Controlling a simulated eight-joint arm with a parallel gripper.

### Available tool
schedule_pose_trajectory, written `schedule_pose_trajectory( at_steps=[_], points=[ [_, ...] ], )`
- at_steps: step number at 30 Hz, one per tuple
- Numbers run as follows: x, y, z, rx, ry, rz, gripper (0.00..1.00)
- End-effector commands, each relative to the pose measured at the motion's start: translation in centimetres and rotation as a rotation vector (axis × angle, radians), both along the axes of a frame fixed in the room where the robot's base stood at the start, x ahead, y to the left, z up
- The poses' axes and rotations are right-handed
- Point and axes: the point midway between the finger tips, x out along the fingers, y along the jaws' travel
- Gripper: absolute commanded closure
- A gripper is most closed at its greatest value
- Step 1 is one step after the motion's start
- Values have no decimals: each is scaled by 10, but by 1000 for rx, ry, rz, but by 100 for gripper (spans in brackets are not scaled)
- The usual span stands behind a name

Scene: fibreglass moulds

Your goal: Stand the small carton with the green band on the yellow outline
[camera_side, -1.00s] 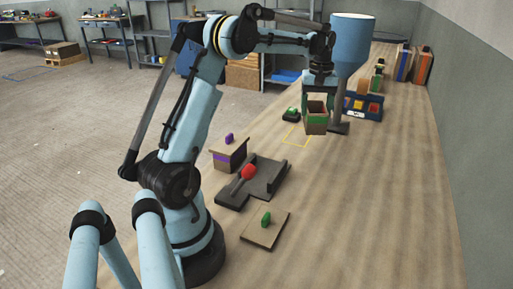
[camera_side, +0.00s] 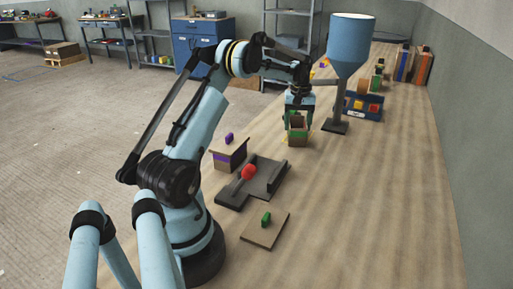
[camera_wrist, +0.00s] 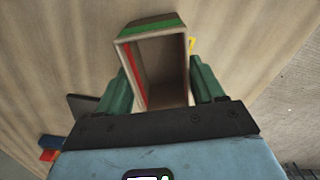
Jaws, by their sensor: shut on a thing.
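The small open carton with the green band (camera_side: 298,137) is held upright, or nearly so, in my gripper (camera_side: 299,116). In the wrist view, the carton (camera_wrist: 152,28) sits between the two green fingers of my gripper (camera_wrist: 159,78), its open top and hollow inside facing the camera. I cannot tell whether its base touches the bench. The yellow outline (camera_side: 284,139) is mostly hidden behind the carton and gripper in the side view. A small piece of yellow outline (camera_wrist: 191,43) shows beside the carton in the wrist view.
A purple-banded carton (camera_side: 229,158), a dark fixture with a red ball (camera_side: 249,172) and a flat board with a green knob (camera_side: 265,229) lie nearer. A blue hopper (camera_side: 350,45) stands behind right, beside a blue bin (camera_side: 357,114). The bench's right side is clear.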

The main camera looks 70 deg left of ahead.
Motion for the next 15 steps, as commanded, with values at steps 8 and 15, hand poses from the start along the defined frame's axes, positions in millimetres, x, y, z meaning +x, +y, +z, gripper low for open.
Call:
schedule_pose_trajectory(
  at_steps=[8, 15],
  points=[
    [0, 0, -2, 0, 0, 0, 62],
    [0, 0, -2, 0, 0, 0, 7]
  ],
)
